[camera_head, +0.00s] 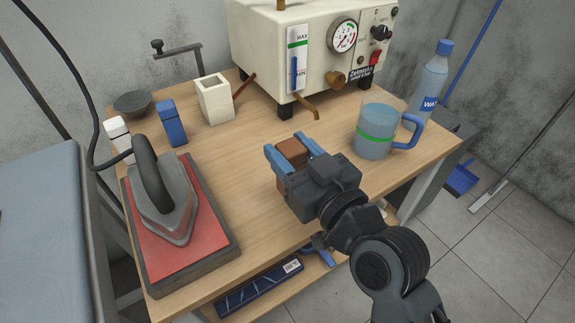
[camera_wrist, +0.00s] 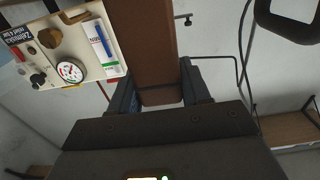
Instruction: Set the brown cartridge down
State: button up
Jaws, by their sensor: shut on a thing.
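The brown cartridge (camera_head: 292,153) is a plain brown block held between the blue-tipped fingers of my gripper (camera_head: 287,156), over the front middle of the wooden table (camera_head: 235,168). In the wrist view the cartridge (camera_wrist: 148,40) runs up from between the two fingers of my gripper (camera_wrist: 160,88), which press on its sides. In the head view my gripper's body hides its near part. I cannot tell whether its underside touches the table. A blue cartridge-like block (camera_head: 172,123) and a white one (camera_head: 119,139) stand at the back left.
An iron (camera_head: 165,205) rests on a red pad (camera_head: 205,240) at left. A cream open box (camera_head: 214,101) and a dark bowl (camera_head: 132,103) stand behind. The gauge machine (camera_head: 270,50) is at the back. A green-banded mug (camera_head: 375,132) and bottle (camera_head: 432,78) are at right. Mid-table is clear.

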jog(key=shift+w+a+f, duration=0.15)
jog(key=shift+a, duration=0.2)
jog(key=shift+f, duration=0.3)
jog(key=shift+f+b, duration=0.35)
jog(key=shift+f, duration=1.4)
jog(key=shift+f, duration=0.15)
jog(key=o, duration=1.1)
jog(key=shift+o, duration=0.2)
